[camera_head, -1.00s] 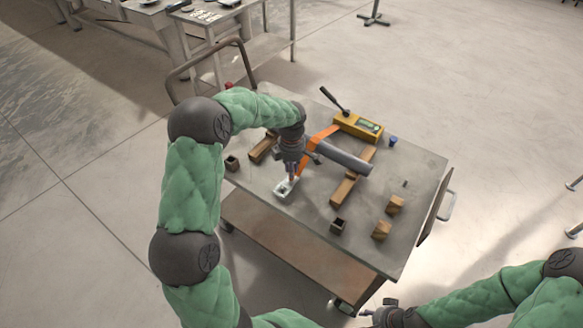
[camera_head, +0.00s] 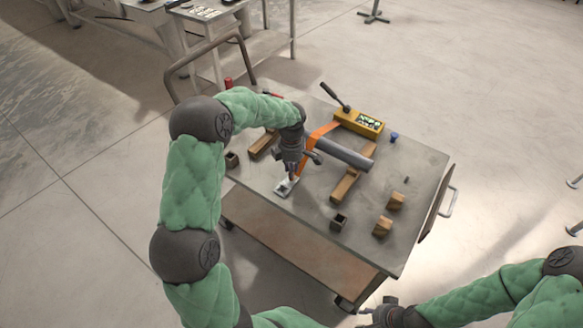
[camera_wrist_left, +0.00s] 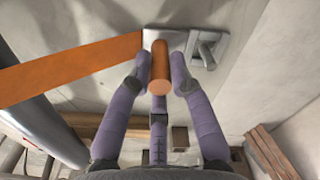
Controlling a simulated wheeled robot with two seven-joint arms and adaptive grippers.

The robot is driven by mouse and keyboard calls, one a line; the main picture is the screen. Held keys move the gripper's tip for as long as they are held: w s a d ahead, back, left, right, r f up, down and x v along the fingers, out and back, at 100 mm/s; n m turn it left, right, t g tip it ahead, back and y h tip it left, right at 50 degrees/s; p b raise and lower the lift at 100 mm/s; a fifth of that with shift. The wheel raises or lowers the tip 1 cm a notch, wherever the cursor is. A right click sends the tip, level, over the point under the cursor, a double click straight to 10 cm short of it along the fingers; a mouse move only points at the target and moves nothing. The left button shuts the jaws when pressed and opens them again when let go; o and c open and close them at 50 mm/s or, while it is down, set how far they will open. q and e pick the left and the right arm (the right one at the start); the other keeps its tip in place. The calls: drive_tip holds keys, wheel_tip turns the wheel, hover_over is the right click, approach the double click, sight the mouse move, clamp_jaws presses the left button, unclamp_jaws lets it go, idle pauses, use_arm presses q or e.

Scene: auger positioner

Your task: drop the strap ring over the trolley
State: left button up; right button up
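An orange strap (camera_head: 321,133) runs from the grey cylinder (camera_head: 345,152) on the trolley top (camera_head: 400,250) down toward my left gripper (camera_head: 292,174). In the left wrist view the strap (camera_wrist_left: 60,72) comes in from the left, to a rounded orange grip (camera_wrist_left: 160,70). My left fingers (camera_wrist_left: 160,85) close on this grip from both sides. Beyond it lies a light metal plate with a metal stub (camera_wrist_left: 206,48); the plate (camera_head: 283,190) also shows below the gripper in the head view. No ring opening can be made out. My right gripper (camera_head: 382,312) is low at the right, away from the strap.
A yellow box with a lever (camera_head: 360,122) and a blue cup (camera_head: 394,137) stand at the back. Wooden blocks (camera_head: 382,227) and a dark square socket (camera_head: 339,222) sit on the top. A handrail (camera_head: 205,60) rises at the far left.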

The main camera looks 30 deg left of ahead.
use_arm(q)
drive_tip(key=shift+o, duration=1.3)
drive_tip(key=shift+r, duration=0.1)
wheel_tip(320, 180, up, 12)
